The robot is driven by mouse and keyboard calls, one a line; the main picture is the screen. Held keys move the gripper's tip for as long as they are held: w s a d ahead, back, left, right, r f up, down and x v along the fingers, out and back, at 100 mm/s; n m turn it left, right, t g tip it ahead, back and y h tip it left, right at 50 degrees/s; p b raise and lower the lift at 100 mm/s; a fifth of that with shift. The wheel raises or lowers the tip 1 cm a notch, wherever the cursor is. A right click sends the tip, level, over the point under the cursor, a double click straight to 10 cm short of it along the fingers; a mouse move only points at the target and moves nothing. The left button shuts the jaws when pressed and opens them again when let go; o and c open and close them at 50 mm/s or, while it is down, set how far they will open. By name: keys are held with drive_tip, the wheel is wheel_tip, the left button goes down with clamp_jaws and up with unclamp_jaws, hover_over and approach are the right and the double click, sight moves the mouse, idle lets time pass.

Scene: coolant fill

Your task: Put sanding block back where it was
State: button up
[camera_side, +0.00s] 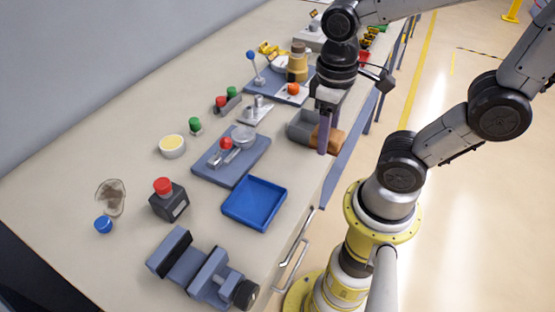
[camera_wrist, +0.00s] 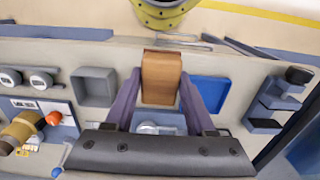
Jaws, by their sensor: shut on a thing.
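The sanding block is a wooden, brown block (camera_wrist: 161,78) that sits between the two purple fingers of my gripper (camera_side: 325,138). The fingers are shut on its sides. In the side view the block (camera_side: 338,143) shows partly behind the fingers, close to the table's front edge. A grey open tray (camera_wrist: 93,87) lies left of the block in the wrist view and a blue tray (camera_wrist: 209,92) lies right of it. In the side view the grey tray (camera_side: 299,124) is partly covered by my gripper. I cannot tell how high the block is above the table.
A grey-blue plate with a metal fitting and red knob (camera_side: 230,160) lies near the middle. A vise (camera_side: 205,270) stands at the near end, beside a red-button box (camera_side: 168,198). A yellow-and-brown bottle (camera_side: 297,64) stands farther back. Bare table (camera_side: 110,240) shows at left.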

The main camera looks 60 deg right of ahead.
drive_tip(key=w+f, duration=0.3)
drive_tip(key=w, duration=0.3)
hover_over(278, 168)
drive_tip(key=f, duration=0.4)
drive_tip(key=shift+s+f, duration=0.25)
drive_tip(key=shift+f, duration=0.15)
drive_tip(key=shift+w+f, duration=0.2)
drive_tip(key=shift+f, duration=0.05)
drive_tip(key=shift+w+f, duration=0.1)
drive_tip(key=shift+f, duration=1.55)
drive_tip(key=shift+f, duration=0.1)
drive_tip(key=o, duration=1.3)
